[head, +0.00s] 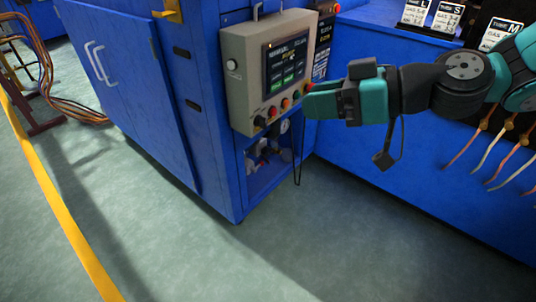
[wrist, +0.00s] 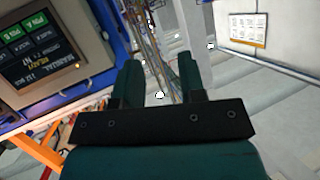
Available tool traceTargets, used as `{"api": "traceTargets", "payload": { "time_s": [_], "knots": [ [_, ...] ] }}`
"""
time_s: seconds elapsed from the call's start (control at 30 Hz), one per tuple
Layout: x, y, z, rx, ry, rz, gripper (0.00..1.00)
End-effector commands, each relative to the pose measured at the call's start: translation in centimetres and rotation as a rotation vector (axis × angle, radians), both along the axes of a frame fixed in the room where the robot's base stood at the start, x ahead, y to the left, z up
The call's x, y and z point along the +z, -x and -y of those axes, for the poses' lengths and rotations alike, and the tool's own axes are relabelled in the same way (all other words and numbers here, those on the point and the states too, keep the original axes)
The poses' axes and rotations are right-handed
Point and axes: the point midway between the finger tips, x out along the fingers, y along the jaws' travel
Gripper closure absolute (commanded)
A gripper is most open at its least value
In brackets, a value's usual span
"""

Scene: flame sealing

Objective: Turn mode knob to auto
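The grey control box (head: 244,88) is on the blue cabinet, with a lit screen (head: 286,60) on its front. A row of controls runs along its lower front: a black knob (head: 260,121) at the left end, then red and orange buttons. A pale round control (head: 232,64) is on its left side. I cannot read which one is the mode knob. My gripper (head: 308,101) is just right of the row's right end, apart from the black knob. In the wrist view my gripper's two fingers (wrist: 158,78) stand apart with nothing between them. The screen (wrist: 35,52) shows upside down at upper left.
A blue bench with tube label cards (head: 449,17) stands at the right, with thin hoses below. A black cable (head: 297,160) hangs under the box. Gauges and valves (head: 265,150) sit in an opening below. The floor (head: 130,200) in front is clear.

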Motion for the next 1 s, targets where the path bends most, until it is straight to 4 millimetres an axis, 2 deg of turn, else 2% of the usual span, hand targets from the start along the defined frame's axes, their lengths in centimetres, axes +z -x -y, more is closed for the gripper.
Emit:
{"api": "traceTargets", "payload": {
  "time_s": [0.03,0.2,0.4,0.53,0.7,0.87,1.0],
  "knots": [
    [-4.6,-1.1,0.3,-0.026,-0.034,0.028,0.63],
    [-11.1,-4.6,1.7,-0.129,-0.133,0.148,0.63],
    [-16.8,-7.9,3.9,-0.258,-0.2,0.25,0.63],
    [-18.5,-9.1,4.9,-0.312,-0.217,0.286,0.63],
    [-18.7,-9.8,5.1,-0.337,-0.223,0.302,0.63],
    [-18.1,-10.8,3.8,-0.335,-0.224,0.299,0.63],
    [-17.9,-12.3,1.5,-0.331,-0.224,0.301,0.63]
  ]
}}
